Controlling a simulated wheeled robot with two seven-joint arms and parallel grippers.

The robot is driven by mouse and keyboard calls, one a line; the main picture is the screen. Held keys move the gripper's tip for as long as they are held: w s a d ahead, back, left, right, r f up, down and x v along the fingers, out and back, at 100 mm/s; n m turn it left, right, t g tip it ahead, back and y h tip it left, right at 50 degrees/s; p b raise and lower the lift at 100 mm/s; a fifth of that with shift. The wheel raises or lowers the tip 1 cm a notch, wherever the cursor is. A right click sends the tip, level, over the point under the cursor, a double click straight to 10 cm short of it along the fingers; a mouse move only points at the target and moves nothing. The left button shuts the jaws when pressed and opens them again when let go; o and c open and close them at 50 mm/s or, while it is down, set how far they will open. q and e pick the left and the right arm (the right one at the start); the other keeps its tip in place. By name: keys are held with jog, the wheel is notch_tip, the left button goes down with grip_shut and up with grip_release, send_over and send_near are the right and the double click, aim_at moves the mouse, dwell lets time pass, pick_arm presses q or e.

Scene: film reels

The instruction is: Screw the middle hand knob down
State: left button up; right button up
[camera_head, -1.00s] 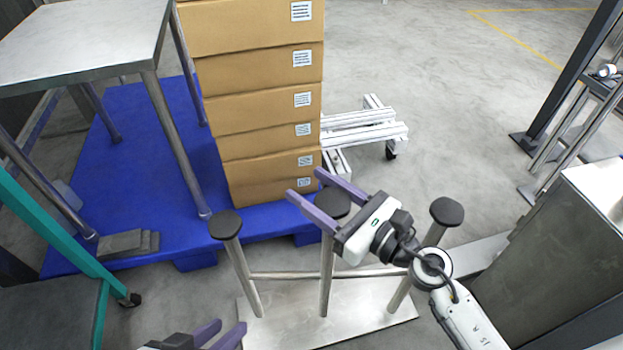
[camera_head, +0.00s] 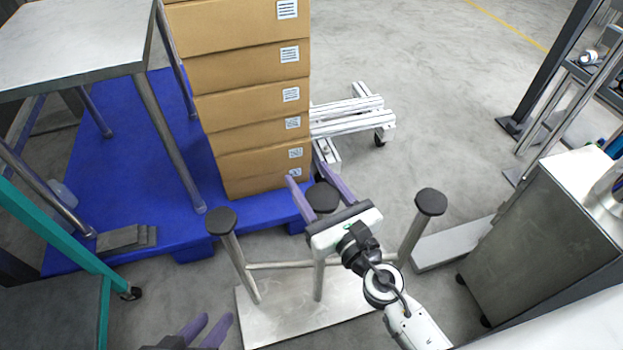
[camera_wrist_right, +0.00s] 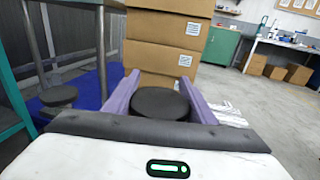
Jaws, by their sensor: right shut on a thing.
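Three dark round hand knobs top metal posts that rise from a flat metal base plate (camera_head: 300,318). The middle knob (camera_head: 322,197) sits between the fingers of my right gripper (camera_head: 320,185), which is shut on its sides. The right wrist view also shows the middle knob (camera_wrist_right: 160,103) between the two purple fingers (camera_wrist_right: 158,92). The left knob (camera_head: 221,221) and the right knob (camera_head: 431,201) stand free on either side. My left gripper (camera_head: 205,330) is at the bottom edge, low and away from the knobs, with its purple fingers apart and nothing between them.
A stack of cardboard boxes (camera_head: 250,110) stands on a blue pallet (camera_head: 150,130) behind the posts. A metal table (camera_head: 75,45) is at upper left, a teal frame (camera_head: 60,240) at left. A metal cabinet (camera_head: 530,240) stands at right. Open floor lies behind the right knob.

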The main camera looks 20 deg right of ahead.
aim_at(331, 210)
jog(key=shift+r, duration=0.2)
jog(key=o, duration=1)
jog(key=shift+o, duration=0.2)
jog(key=shift+f, duration=0.1)
jog(key=shift+s+d, duration=0.1)
jog(key=shift+s, duration=0.15)
jog(key=b+v, duration=0.2)
jog(key=v, duration=0.6)
jog(key=shift+s+f, duration=0.1)
jog(key=shift+s, duration=0.2)
pick_arm(q)
jog(key=shift+w+d+f+m+g+b, duration=0.15)
jog(key=shift+d+f+m+g+b, duration=0.25)
jog(key=shift+d+f, duration=0.3)
pick_arm(e)
jog(key=shift+s+d, duration=0.2)
jog(key=shift+s, duration=0.4)
